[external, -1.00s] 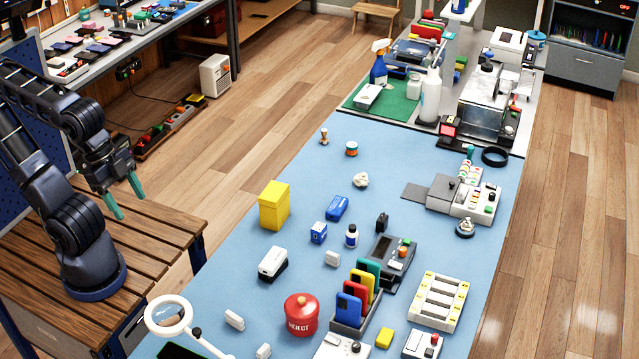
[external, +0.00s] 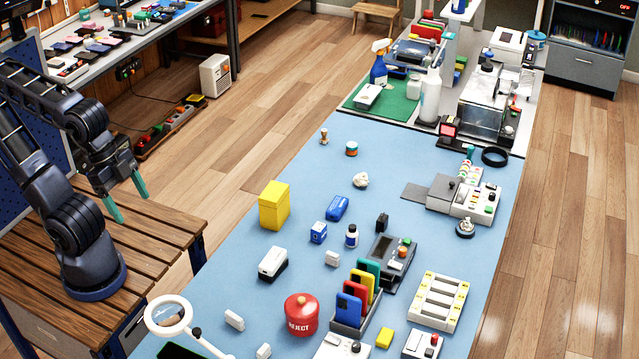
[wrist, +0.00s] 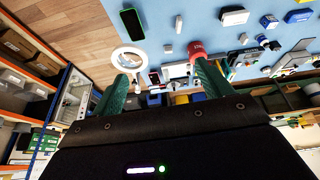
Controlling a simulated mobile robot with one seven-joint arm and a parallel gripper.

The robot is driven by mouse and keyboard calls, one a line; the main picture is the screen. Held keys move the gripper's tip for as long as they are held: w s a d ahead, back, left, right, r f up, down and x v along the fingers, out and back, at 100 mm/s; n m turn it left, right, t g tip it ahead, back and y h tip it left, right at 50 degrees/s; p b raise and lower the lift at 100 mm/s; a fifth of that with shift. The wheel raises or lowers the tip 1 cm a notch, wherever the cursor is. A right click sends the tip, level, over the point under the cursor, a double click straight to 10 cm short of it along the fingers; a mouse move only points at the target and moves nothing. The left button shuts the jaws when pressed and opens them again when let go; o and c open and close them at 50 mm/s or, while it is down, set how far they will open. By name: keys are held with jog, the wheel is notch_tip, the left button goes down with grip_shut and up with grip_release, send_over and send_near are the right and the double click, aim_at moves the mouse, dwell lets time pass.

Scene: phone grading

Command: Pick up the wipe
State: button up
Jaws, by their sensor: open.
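A small crumpled white piece (external: 360,180), which looks like the wipe, lies on the blue mat (external: 290,160) in the external view, toward the far half of the bench. I cannot make it out for certain in the wrist view. My gripper (external: 128,196) hangs over the slatted wooden table at the left, well to the left of the crumpled piece and apart from it. Its two green fingers are spread with nothing between them. The open fingers also show in the wrist view (wrist: 160,78).
Near the crumpled piece are a blue packet (external: 337,208), an orange-and-green tin (external: 351,149) and a small stamp-like item (external: 324,137). A yellow box (external: 274,206) stands nearer my gripper. A red pot (external: 301,314) and ring lamp (external: 168,316) stand in front.

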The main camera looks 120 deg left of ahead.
jog(key=w+a+f+n+g+h, duration=0.1)
jog(key=w+a+f+n+g, duration=0.1)
jog(key=w+f+n, duration=0.45)
jog(key=n+g+h, duration=0.2)
jog(key=n, duration=0.3)
send_over(234, 315)
jog(key=s, duration=0.2)
notch_tip(234, 315, down, 12)
jog(key=w+a+f+n+g+h, duration=0.1)
jog(key=w+a+f+n, duration=0.25)
jog(key=f, duration=0.65)
jog(key=shift+s+x, duration=0.15)
jog(key=shift+x, duration=1.6)
jog(key=shift+s+x, duration=0.15)
jog(key=shift+x, duration=1.65)
jog(key=shift+s+x, duration=0.2)
jog(key=shift+x, duration=1.55)
jog(key=c, duration=1)
